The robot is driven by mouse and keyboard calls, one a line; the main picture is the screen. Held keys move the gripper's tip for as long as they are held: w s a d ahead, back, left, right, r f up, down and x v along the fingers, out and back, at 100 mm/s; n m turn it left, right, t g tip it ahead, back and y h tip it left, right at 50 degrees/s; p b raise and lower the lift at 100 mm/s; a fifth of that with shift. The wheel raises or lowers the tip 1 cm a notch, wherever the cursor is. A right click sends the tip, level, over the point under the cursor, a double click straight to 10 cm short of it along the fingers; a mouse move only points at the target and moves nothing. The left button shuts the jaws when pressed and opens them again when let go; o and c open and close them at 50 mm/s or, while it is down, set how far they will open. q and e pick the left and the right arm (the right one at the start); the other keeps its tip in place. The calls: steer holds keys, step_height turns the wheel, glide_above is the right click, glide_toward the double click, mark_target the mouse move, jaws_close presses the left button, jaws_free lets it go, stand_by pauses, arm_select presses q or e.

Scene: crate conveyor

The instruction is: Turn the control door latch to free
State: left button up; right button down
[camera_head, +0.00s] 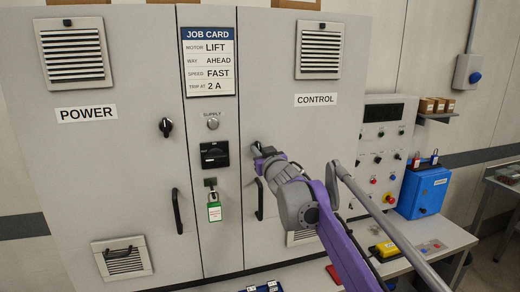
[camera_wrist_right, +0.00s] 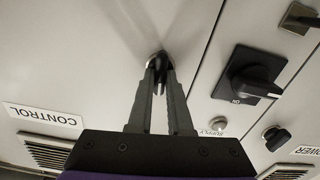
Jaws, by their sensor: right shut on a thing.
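The control door (camera_head: 300,130) carries the CONTROL label and is closed. Its latch is a small dark knob (camera_wrist_right: 158,62) on a round base, seen between my fingertips in the right wrist view. My right gripper (camera_head: 259,152) is at the latch, near the door's left edge, and mostly hides it in the head view. In the right wrist view its two fingers (camera_wrist_right: 158,78) are shut on the latch, one on each side. The latch's exact angle is hard to tell. My left gripper is not in view.
A black rotary switch (camera_head: 214,154) and a green-tagged padlock (camera_head: 214,211) are on the middle panel, left of my gripper. A black door handle (camera_head: 259,200) is just below it. The power door latch (camera_head: 166,127) is further left. A blue box (camera_head: 423,190) stands at right.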

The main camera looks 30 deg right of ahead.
steer(key=n+p, duration=0.2)
steer(key=n, duration=0.2)
steer(key=shift+a+r, duration=0.1)
steer(key=shift+r, duration=0.1)
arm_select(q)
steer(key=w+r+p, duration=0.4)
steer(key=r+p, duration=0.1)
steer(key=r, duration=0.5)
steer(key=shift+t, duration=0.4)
arm_select(e)
steer(key=shift+w+a+f+n, duration=0.1)
steer(key=shift+f+n, duration=0.1)
steer(key=shift+n, duration=2.9)
steer(key=shift+a+f+n, duration=0.1)
steer(key=shift+f+n, duration=0.05)
steer(key=shift+n, duration=2.95)
steer(key=c, duration=0.8)
jaws_free()
steer(key=shift+f, duration=0.1)
steer(key=shift+c, duration=0.2)
